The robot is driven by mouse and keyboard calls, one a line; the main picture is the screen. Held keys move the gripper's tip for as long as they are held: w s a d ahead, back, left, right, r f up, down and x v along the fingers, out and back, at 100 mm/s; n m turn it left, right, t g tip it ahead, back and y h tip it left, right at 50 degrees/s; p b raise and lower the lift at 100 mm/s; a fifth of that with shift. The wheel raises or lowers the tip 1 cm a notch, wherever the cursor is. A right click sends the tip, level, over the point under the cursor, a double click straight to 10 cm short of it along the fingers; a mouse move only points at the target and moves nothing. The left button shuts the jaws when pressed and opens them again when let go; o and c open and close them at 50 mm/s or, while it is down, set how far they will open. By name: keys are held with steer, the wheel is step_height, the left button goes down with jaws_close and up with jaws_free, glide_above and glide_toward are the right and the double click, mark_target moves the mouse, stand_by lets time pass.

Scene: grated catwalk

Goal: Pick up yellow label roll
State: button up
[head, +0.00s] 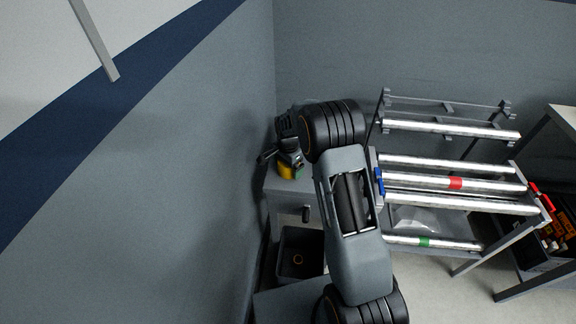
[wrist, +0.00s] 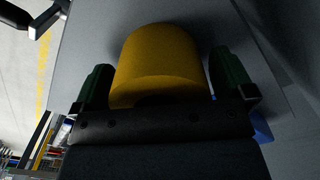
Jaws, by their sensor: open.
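The yellow label roll (wrist: 158,58) stands on a grey surface (wrist: 100,25) in the wrist view, between the two green-padded fingers of my gripper (wrist: 162,82). A small gap shows on each side of the roll, so the fingers are open around it. The gripper's dark crossbar hides the roll's near lower part. In the head view, a bit of the yellow roll (head: 286,172) shows beside my gripper (head: 284,165) on the grey bench (head: 285,187) in the corner. My arm covers part of the bench.
A rack with metal pipes (head: 450,183) stands right of my arm. A dark open bin (head: 300,253) sits below the bench. The wall (head: 180,190) is close on the left. Something blue (wrist: 262,127) lies beside the gripper in the wrist view.

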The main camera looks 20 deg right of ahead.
steer(key=shift+f, duration=0.15)
steer(key=shift+c, duration=0.4)
steer(key=c, duration=0.8)
steer(key=shift+o, duration=0.2)
steer(key=shift+r, duration=0.35)
steer(key=r, duration=0.3)
steer(key=shift+s+d+r, duration=0.1)
steer(key=shift+s+r, duration=0.05)
steer(key=shift+s, duration=0.1)
steer(key=s+d+r, duration=0.3)
steer(key=s+r, duration=0.6)
steer(key=s, duration=0.4)
steer(key=shift+d+b, duration=0.2)
steer(key=shift+b, duration=0.25)
